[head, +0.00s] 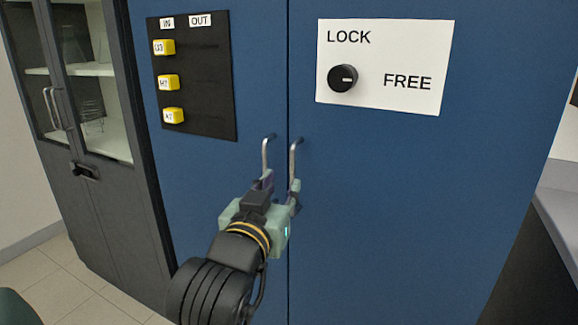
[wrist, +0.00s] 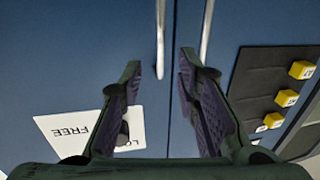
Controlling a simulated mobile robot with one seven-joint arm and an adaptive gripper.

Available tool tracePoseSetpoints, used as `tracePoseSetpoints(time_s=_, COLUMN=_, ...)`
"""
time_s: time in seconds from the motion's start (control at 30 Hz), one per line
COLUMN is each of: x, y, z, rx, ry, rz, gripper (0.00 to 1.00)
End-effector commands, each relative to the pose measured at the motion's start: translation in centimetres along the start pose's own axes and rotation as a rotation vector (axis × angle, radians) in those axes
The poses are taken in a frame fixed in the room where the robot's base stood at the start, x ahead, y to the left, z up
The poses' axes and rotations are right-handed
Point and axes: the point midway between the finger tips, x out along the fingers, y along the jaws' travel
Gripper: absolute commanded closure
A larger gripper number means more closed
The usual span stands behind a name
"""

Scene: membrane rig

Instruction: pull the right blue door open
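The right blue door (head: 400,200) is closed, flush with the left blue door (head: 195,170) along the centre seam. Its metal handle (head: 294,163) is a vertical bar just right of the seam. My gripper (head: 280,183) is open in front of the handles. In the wrist view, the right door's handle (wrist: 160,40) lies between the two spread fingers (wrist: 158,73), with visible gaps on both sides. The left door's handle (wrist: 206,30) is outside the finger at the picture's right. The gripper hides the lower handle ends in the head view.
A white LOCK/FREE panel (head: 405,55) on the right door has a black knob (head: 342,78), its mark toward FREE. A black IN/OUT board (head: 205,100) with yellow tags is on the left door. A grey glass cabinet (head: 100,190) stands left; a counter (head: 560,210) is at right.

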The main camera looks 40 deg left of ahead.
Motion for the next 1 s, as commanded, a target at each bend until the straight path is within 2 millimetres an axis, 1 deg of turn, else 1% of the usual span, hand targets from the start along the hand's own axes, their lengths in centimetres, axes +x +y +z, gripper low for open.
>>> tracePoseSetpoints(time_s=0.03, x=0.9, y=0.1, z=-0.1, rx=-0.001, ry=-0.003, rz=0.002, gripper=0.70)
tracePoseSetpoints(time_s=0.2, x=4.3, y=0.0, z=-0.2, rx=-0.002, ry=-0.002, rz=0.001, gripper=0.70)
tracePoseSetpoints(time_s=0.3, x=6.1, y=0.0, z=-0.2, rx=-0.001, ry=-0.001, rz=0.001, gripper=0.70)
tracePoseSetpoints(time_s=0.43, x=7.8, y=0.0, z=-0.2, rx=-0.001, ry=0.000, rz=0.000, gripper=0.70)
tracePoseSetpoints(time_s=0.6, x=8.9, y=-0.1, z=-0.1, rx=0.000, ry=0.002, rz=-0.002, gripper=0.70)
tracePoseSetpoints(time_s=0.87, x=9.0, y=0.0, z=-0.1, rx=0.001, ry=0.003, rz=-0.002, gripper=0.70)
tracePoseSetpoints(time_s=1.0, x=9.0, y=-0.1, z=-0.1, rx=0.001, ry=0.003, rz=-0.002, gripper=0.78)
